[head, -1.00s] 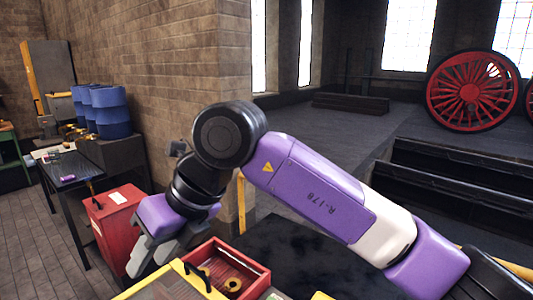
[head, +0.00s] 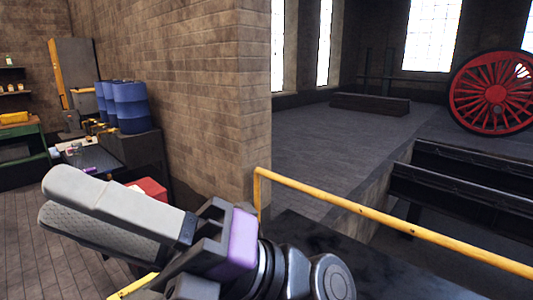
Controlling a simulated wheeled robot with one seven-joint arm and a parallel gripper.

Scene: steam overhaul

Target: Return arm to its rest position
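My gripper (head: 52,198) is in the lower left of the head view, large and close to the camera, with its two grey fingers pointing left. The ridged face of the lower finger shows beneath the smooth upper finger, so the fingers look parted. I see nothing held between them. My purple and black wrist runs from the fingers toward the bottom middle. The rest of my arm is out of view.
A yellow rail (head: 390,220) crosses the right side beside a dark pit with black steps. A brick pillar (head: 205,110) stands behind my gripper. A red box (head: 150,187), a dark workbench (head: 130,148) and blue drums (head: 128,106) are at left. A red wheel (head: 494,95) stands far right.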

